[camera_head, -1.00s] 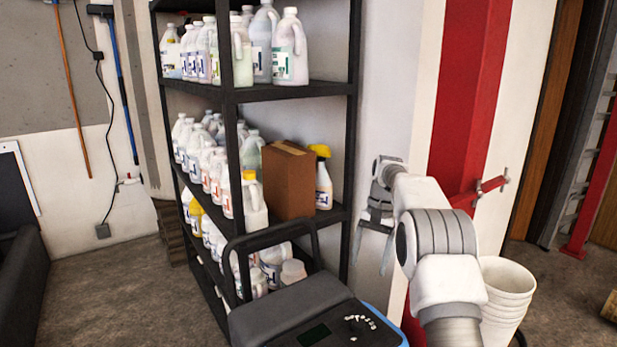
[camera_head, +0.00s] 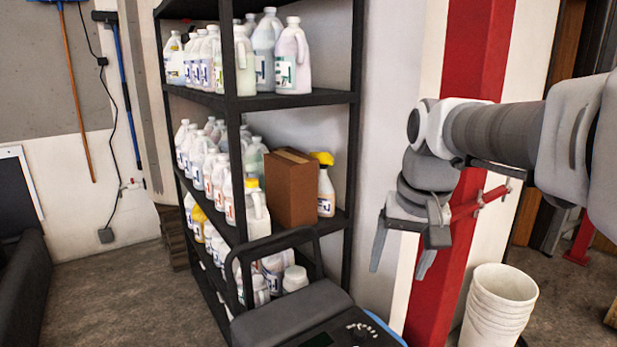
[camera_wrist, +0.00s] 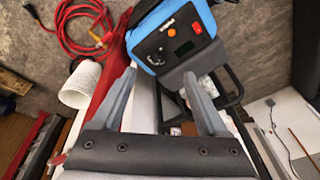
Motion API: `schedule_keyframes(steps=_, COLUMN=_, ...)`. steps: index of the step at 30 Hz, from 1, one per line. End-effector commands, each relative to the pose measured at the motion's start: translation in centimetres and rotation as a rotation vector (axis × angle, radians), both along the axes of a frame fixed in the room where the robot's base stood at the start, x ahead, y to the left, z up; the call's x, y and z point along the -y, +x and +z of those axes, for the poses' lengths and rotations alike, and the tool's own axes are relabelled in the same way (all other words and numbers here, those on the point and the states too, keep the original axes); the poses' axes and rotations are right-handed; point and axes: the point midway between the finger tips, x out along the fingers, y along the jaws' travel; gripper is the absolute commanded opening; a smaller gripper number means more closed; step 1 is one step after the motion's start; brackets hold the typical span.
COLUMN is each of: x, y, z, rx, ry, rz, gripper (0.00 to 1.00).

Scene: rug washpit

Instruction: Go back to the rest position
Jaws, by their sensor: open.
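My gripper (camera_head: 400,258) hangs to the right of the black shelf in the head view, in front of the red and white post, with its fingers pointing down. Its two fingers are spread apart, and nothing is between them. In the wrist view my gripper (camera_wrist: 160,88) also shows open and empty, with the floor and a blue and black machine (camera_wrist: 175,35) beyond the fingertips.
A black shelf (camera_head: 290,97) holds many white jugs, a brown box (camera_head: 291,190) and a yellow-topped spray bottle (camera_head: 326,188). A white bucket stack (camera_head: 500,300) stands at the lower right. A red hose (camera_wrist: 75,25) lies on the floor.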

Motion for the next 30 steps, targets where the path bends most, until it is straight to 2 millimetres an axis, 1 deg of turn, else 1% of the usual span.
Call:
schedule_keyframes(steps=1, x=-0.1, y=-1.7, z=0.3, rx=0.026, ry=-0.009, rz=0.014, gripper=0.76)
schedule_keyframes(steps=5, x=-0.1, y=-5.5, z=-0.1, rx=0.085, ry=-0.032, rz=0.05, gripper=0.76)
schedule_keyframes(steps=9, x=-0.1, y=-9.3, z=-1.1, rx=0.148, ry=-0.058, rz=0.089, gripper=0.76)
schedule_keyframes(steps=12, x=-0.1, y=-11.6, z=-2.2, rx=0.188, ry=-0.076, rz=0.115, gripper=0.76)
schedule_keyframes(steps=15, x=-0.1, y=-13.4, z=-3.2, rx=0.22, ry=-0.092, rz=0.137, gripper=0.76)
schedule_keyframes(steps=18, x=-0.1, y=-14.6, z=-4.0, rx=0.242, ry=-0.103, rz=0.151, gripper=0.76)
schedule_keyframes(steps=21, x=0.0, y=-15.1, z=-4.5, rx=0.254, ry=-0.109, rz=0.159, gripper=0.76)
schedule_keyframes(steps=30, x=0.0, y=-15.3, z=-4.7, rx=0.256, ry=-0.11, rz=0.162, gripper=0.76)
